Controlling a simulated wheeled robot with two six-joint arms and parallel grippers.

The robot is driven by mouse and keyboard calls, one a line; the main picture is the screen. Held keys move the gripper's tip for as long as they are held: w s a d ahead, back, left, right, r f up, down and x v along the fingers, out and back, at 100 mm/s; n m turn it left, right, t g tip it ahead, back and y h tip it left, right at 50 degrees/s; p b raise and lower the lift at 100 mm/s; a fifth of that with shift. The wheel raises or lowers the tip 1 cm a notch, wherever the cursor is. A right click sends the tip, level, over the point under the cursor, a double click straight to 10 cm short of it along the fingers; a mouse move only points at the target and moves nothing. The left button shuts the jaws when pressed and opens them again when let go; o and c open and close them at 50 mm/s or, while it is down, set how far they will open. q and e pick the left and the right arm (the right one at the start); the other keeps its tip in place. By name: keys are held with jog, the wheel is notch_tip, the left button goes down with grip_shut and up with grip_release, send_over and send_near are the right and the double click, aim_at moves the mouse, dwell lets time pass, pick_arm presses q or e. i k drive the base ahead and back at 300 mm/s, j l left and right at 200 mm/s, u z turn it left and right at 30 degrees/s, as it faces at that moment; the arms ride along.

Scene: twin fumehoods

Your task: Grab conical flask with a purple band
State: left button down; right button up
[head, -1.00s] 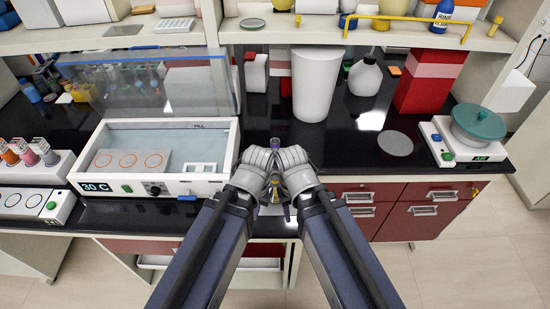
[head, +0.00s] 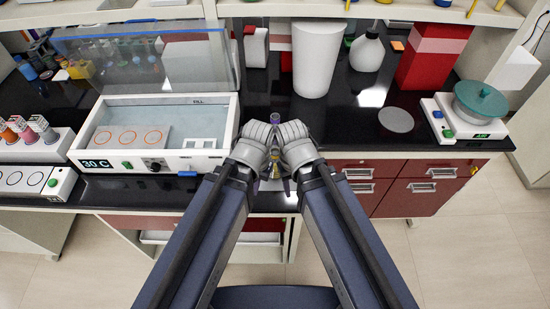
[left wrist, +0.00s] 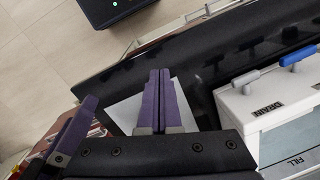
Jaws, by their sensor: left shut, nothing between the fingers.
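A small upright piece with a purple top (head: 275,119) shows just behind my wrists in the head view. It may be the neck of the conical flask with the purple band; its lower part is hidden by my wrists. My left gripper (left wrist: 159,74) is shut and empty in the left wrist view, its two purple fingers side by side above the dark counter. My right gripper (head: 286,185) is close beside it at the counter's front edge. Its fingers are small and partly hidden, so I cannot tell whether they are open or shut.
A water bath (head: 100,172) marked 30 C stands left of my wrists. A white cylinder (head: 318,60), a white bottle (head: 367,52) and a red box (head: 433,60) stand behind. A scale (head: 455,127) is at right. The counter right of my wrists is mostly clear.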

aim_at(275, 118)
jog(key=u, duration=1.1)
jog(key=k+l, duration=0.2)
jog(key=l, duration=0.2)
jog(key=k+l, duration=0.2)
jog(key=l, duration=0.25)
jog(key=k+l+u, duration=0.1)
jog(key=l, duration=0.3)
jog(key=k+l, duration=0.35)
